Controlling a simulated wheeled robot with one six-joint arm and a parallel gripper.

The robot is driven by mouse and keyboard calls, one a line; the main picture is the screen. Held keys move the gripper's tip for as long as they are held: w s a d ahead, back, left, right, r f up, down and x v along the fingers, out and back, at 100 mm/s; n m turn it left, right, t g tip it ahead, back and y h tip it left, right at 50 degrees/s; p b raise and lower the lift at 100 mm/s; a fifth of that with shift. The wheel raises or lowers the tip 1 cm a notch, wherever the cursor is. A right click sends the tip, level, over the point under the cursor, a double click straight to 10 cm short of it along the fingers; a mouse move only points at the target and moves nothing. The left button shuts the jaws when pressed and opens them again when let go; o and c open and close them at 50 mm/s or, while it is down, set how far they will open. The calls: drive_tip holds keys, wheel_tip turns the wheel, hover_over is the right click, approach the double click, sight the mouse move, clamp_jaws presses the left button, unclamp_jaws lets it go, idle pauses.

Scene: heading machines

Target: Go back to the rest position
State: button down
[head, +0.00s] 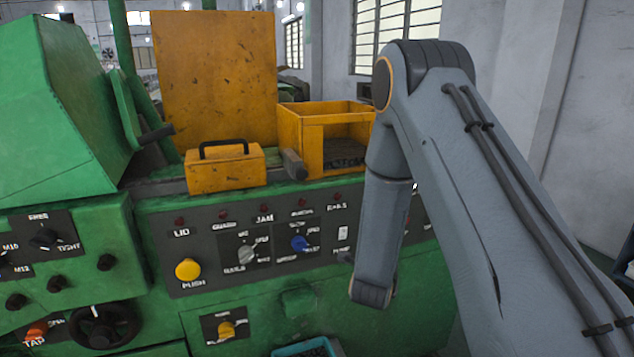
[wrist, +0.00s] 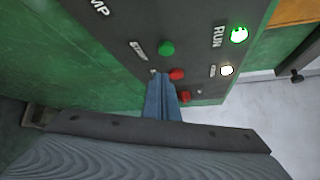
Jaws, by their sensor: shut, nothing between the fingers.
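My gripper (wrist: 161,82) shows in the wrist view, its fingers together and empty. The fingertips are close in front of the dark control panel (wrist: 120,30), beside a red button (wrist: 177,75) and below a green button (wrist: 167,48). I cannot tell whether they touch the panel. In the head view my arm reaches down in front of the right part of the green machine (head: 255,318), and my gripper is hidden there.
The RUN lamp (wrist: 239,34) glows green and a lamp below it (wrist: 226,70) glows white. An open yellow box (head: 300,135) and a yellow lid with a handle (head: 225,170) sit on the machine. A blue bin (head: 290,349) stands low in front. Pale floor shows at right.

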drive_tip(key=s+a+r+n+g+y+b, duration=0.1)
drive_tip(key=s+n+g, duration=0.5)
drive_tip(key=s+n, duration=0.7)
drive_tip(key=s+a+r+n+g+y+b, duration=0.1)
drive_tip(key=s+a+n+g+y, duration=0.3)
drive_tip(key=s+n, duration=1)
drive_tip(key=s+g+y, duration=0.1)
drive_tip(key=s+g, duration=0.2)
drive_tip(key=s, duration=0.1)
drive_tip(key=shift+s+r+b, duration=0.3)
drive_tip(key=shift+r, duration=0.1)
